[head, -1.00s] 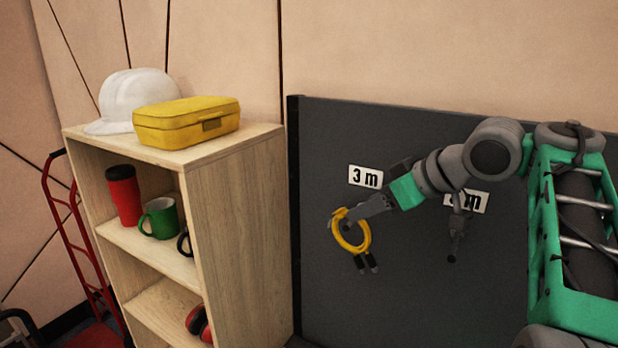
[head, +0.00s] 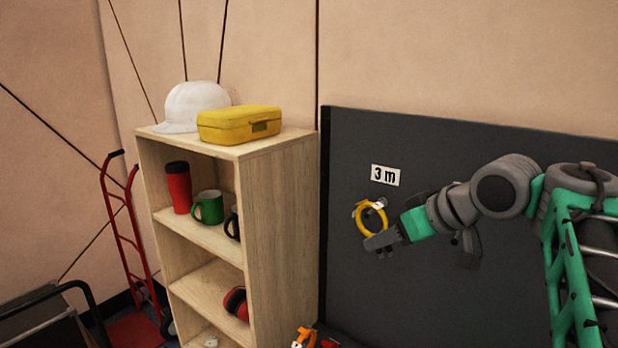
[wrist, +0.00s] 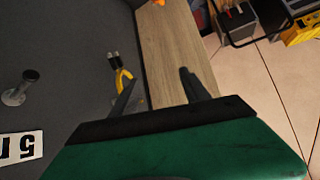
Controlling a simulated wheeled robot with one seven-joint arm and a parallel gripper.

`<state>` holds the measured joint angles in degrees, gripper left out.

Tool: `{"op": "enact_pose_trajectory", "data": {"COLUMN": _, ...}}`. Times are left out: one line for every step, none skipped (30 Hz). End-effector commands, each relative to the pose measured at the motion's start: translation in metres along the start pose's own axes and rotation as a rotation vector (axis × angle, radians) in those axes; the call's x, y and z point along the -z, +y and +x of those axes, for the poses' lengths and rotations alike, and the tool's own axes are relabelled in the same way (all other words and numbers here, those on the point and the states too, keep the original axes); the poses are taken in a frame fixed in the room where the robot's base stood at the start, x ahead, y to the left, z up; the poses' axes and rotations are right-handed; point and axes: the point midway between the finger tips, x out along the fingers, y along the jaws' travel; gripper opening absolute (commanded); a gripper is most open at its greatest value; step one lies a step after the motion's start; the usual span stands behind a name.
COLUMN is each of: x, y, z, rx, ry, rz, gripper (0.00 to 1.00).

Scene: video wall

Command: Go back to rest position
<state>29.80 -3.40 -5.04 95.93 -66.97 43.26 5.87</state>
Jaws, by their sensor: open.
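Whether the finger touches the cable I cannot tell.
A wooden shelf (head: 280,230) left of the panel carries a white helmet (head: 195,105), yellow case (head: 238,124), red tumbler (head: 178,187) and green mug (head: 208,207). A red hand truck (head: 118,230) stands further left. The wrist view shows an empty hook (wrist: 18,88) near a "5" label.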

Motion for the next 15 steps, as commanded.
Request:
{"op": "enact_pose_trajectory", "data": {"x": -0.004, "y": -0.007, "z": 0.006, "rx": -0.007, "ry": -0.011, "rz": 0.02, "gripper": 0.54}}
{"op": "enact_pose_trajectory", "data": {"x": -0.008, "y": -0.01, "z": 0.01, "rx": -0.013, "ry": -0.02, "rz": 0.035, "gripper": 0.54}}
{"op": "enact_pose_trajectory", "data": {"x": -0.013, "y": -0.014, "z": 0.015, "rx": -0.024, "ry": -0.032, "rz": 0.058, "gripper": 0.54}}
{"op": "enact_pose_trajectory", "data": {"x": -0.019, "y": -0.017, "z": 0.019, "rx": -0.033, "ry": -0.043, "rz": 0.077, "gripper": 0.54}}
{"op": "enact_pose_trajectory", "data": {"x": -0.025, "y": -0.021, "z": 0.024, "rx": -0.042, "ry": -0.056, "rz": 0.097, "gripper": 0.54}}
{"op": "enact_pose_trajectory", "data": {"x": -0.035, "y": -0.026, "z": 0.029, "rx": -0.056, "ry": -0.075, "rz": 0.124, "gripper": 0.54}}
{"op": "enact_pose_trajectory", "data": {"x": -0.043, "y": -0.03, "z": 0.034, "rx": -0.068, "ry": -0.091, "rz": 0.145, "gripper": 0.54}}
{"op": "enact_pose_trajectory", "data": {"x": -0.053, "y": -0.035, "z": 0.038, "rx": -0.08, "ry": -0.108, "rz": 0.167, "gripper": 0.54}}
{"op": "enact_pose_trajectory", "data": {"x": -0.068, "y": -0.041, "z": 0.043, "rx": -0.098, "ry": -0.135, "rz": 0.197, "gripper": 0.54}}
{"op": "enact_pose_trajectory", "data": {"x": -0.081, "y": -0.046, "z": 0.048, "rx": -0.113, "ry": -0.158, "rz": 0.221, "gripper": 0.54}}
{"op": "enact_pose_trajectory", "data": {"x": -0.097, "y": -0.051, "z": 0.051, "rx": -0.131, "ry": -0.184, "rz": 0.246, "gripper": 0.54}}
{"op": "enact_pose_trajectory", "data": {"x": -0.12, "y": -0.06, "z": 0.056, "rx": -0.157, "ry": -0.224, "rz": 0.281, "gripper": 0.54}}
{"op": "enact_pose_trajectory", "data": {"x": -0.14, "y": -0.065, "z": 0.059, "rx": -0.179, "ry": -0.255, "rz": 0.306, "gripper": 0.54}}
{"op": "enact_pose_trajectory", "data": {"x": -0.161, "y": -0.071, "z": 0.06, "rx": -0.201, "ry": -0.289, "rz": 0.331, "gripper": 0.54}}
{"op": "enact_pose_trajectory", "data": {"x": -0.189, "y": -0.076, "z": 0.061, "rx": -0.233, "ry": -0.332, "rz": 0.361, "gripper": 0.54}}
